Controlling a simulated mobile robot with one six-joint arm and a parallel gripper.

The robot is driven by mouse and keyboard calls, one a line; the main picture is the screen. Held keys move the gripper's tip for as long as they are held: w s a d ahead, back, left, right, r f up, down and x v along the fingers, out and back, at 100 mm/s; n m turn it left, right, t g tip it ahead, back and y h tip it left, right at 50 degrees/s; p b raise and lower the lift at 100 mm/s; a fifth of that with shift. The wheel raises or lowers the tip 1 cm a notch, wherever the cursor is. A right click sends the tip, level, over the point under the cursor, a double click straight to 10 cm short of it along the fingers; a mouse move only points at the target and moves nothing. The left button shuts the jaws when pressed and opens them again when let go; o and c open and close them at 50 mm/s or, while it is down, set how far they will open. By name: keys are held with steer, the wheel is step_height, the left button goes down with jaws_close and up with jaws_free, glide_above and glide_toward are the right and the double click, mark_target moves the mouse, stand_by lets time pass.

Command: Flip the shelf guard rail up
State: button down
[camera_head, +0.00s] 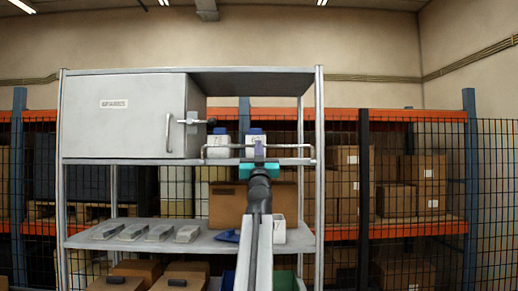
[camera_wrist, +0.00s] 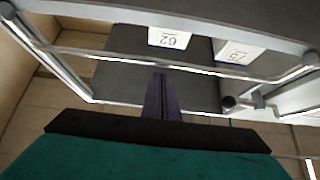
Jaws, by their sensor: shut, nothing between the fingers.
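The guard rail (camera_head: 232,147) is a thin metal bar with bent ends at the front edge of the upper shelf. Its long bar stands above the shelf edge, crossing in front of two white-and-blue labelled containers (camera_head: 217,141). In the upside-down wrist view, the rail (camera_wrist: 100,54) crosses the picture between its end mounts. My gripper (camera_head: 259,149) is shut and empty, at the middle of the rail. Its fingers (camera_wrist: 161,88) show just beside the bar; whether they touch it I cannot tell. My gripper and arm hide part of the rail in the head view.
A grey cabinet (camera_head: 125,122) with a lever handle (camera_head: 190,122) stands left of the rail on the same shelf. The lower shelf (camera_head: 85,240) holds several grey items and a cardboard box (camera_head: 227,203). Shelf posts (camera_head: 319,190) flank the bay; mesh fencing and racks stand behind.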

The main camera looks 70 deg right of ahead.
steer(key=s+a+r+p+v, duration=0.1)
steer(key=r+v, duration=0.1)
steer(key=v, duration=1)
steer(key=shift+a, duration=0.4)
steer(key=shift+f, duration=0.1)
stand_by(0.5)
